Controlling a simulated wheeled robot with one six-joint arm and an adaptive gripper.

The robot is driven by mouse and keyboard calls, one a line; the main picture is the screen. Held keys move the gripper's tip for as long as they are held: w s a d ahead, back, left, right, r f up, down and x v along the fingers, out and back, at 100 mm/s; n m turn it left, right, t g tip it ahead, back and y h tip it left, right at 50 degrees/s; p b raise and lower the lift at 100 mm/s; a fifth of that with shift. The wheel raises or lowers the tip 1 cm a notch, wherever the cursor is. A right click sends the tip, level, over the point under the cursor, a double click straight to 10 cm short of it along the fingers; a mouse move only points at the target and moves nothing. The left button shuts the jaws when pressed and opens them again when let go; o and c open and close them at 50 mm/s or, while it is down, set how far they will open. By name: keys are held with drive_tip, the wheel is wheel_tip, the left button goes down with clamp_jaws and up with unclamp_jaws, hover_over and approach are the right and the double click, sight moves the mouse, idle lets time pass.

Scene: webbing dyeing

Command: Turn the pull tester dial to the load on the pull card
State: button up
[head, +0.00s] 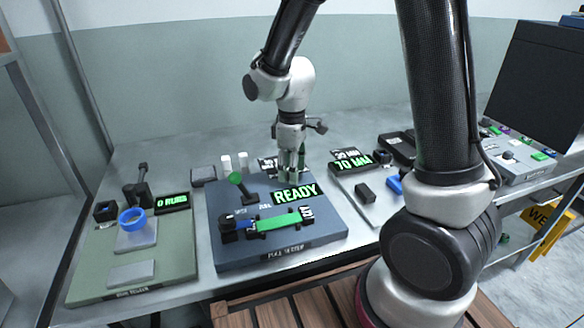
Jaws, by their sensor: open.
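The pull tester (230,262) is a blue-grey base with a front label that reads roughly "PULL TESTER". Its display (295,194) shows READY in green. A green webbing strip (278,223) lies across its front between dark clamps. A lever with a green knob (235,178) stands at its left. My gripper (291,176) is open and points down at the back right of the tester, just behind the display. The dial is not clearly visible; my gripper may cover it. A small dark card with white text (267,164) stands behind my gripper, partly hidden and unreadable.
Left is a green station (85,270) with a blue ring (132,219) and a "0 RUBS" display (172,201). Right is a grey station with a "70 MM" display (353,163) and a "30 MM" card (345,153). Two white bottles (243,161) stand behind the tester.

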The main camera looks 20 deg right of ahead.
drive_tip(key=c, duration=1.1)
drive_tip(key=shift+o, duration=0.2)
drive_tip(key=m, duration=0.4)
drive_tip(key=shift+m, duration=2.3)
drive_tip(key=o, duration=1.1)
drive_tip(key=shift+c, duration=0.2)
